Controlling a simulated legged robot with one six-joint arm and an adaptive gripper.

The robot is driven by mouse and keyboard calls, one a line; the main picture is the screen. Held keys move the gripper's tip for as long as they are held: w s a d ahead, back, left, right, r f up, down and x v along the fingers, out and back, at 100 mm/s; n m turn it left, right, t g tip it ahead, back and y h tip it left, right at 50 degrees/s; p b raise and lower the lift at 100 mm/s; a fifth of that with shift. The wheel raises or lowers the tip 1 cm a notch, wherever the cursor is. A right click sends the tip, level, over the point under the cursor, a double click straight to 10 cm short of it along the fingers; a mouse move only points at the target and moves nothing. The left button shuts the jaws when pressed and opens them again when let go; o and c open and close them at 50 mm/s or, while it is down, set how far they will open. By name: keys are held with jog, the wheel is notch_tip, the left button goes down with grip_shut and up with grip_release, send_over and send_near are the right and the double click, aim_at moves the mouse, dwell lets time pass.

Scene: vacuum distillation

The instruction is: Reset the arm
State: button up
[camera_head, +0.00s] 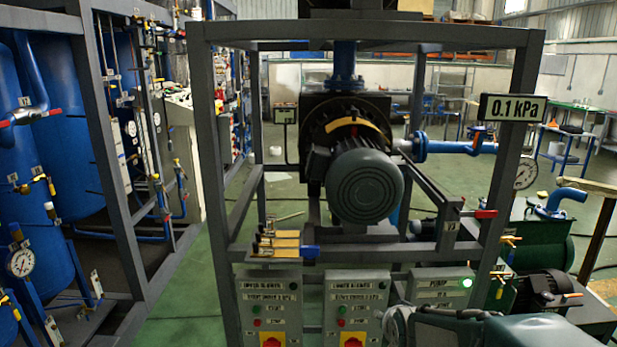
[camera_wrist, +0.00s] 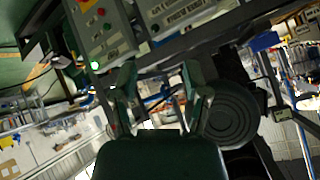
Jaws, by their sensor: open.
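My gripper (camera_wrist: 160,78) is open in the wrist view, its two dark green fingers spread with nothing between them. The wrist view is strongly tilted; past the fingers it shows the control panels (camera_wrist: 163,10) and the round motor end (camera_wrist: 230,120). In the head view, part of my arm (camera_head: 500,332) shows at the lower right, in front of the machine frame and near the right control box (camera_head: 440,286). The fingers are hard to make out in the head view.
A dark metal frame (camera_head: 215,150) surrounds the motor (camera_head: 365,185). A display reading 0.1 kPa (camera_head: 513,107) hangs at upper right. A green lamp (camera_head: 466,283) is lit on the right box. Blue tanks (camera_head: 65,130) stand left. Green floor (camera_head: 180,318) is open between.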

jog(key=s+r+n+g, duration=0.2)
jog(key=s+r+n, duration=0.1)
jog(key=s, duration=0.9)
jog(key=s+a+r+n+g, duration=0.1)
jog(key=s+r, duration=0.3)
jog(key=s, duration=0.8)
jog(key=shift+r+n+g, duration=0.15)
jog(key=shift+n+g, duration=0.35)
jog(key=shift+n, duration=0.4)
